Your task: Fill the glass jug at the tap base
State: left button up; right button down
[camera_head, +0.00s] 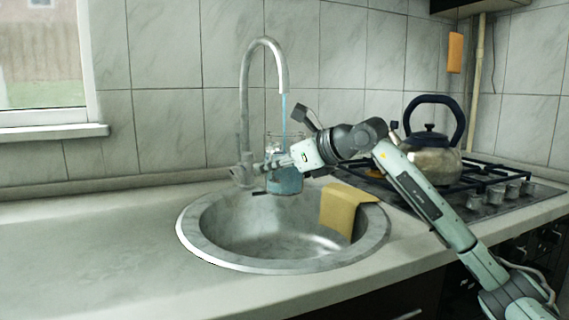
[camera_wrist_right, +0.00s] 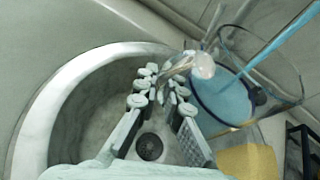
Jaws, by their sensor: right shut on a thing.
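The glass jug (camera_head: 286,184) stands upright at the back of the sink, below the spout of the tap (camera_head: 246,100), partly hidden behind my right gripper. A blue stream of water runs from the spout into it, and blue water stands inside. In the right wrist view the jug (camera_wrist_right: 222,98) is at the upper right, beside the fingers. My right gripper (camera_head: 268,165) reaches in from the right and is shut on the tap's silver lever (camera_wrist_right: 202,66), low at the tap base. My left gripper is not in view.
The round steel sink (camera_head: 192,236) has a yellow cloth (camera_head: 345,208) over its right rim. A kettle (camera_head: 432,160) stands on the gas hob (camera_head: 482,207) at right, behind my right arm. The counter left of the sink is clear.

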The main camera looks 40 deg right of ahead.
jog(key=shift+r, duration=0.25)
jog(key=shift+s, duration=0.1)
pick_arm(q)
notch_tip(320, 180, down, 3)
jog(key=b, duration=0.3)
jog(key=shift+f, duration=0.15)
pick_arm(e)
jog(key=s+a, duration=0.6)
jog(key=s, duration=0.1)
jog(key=shift+a, duration=0.3)
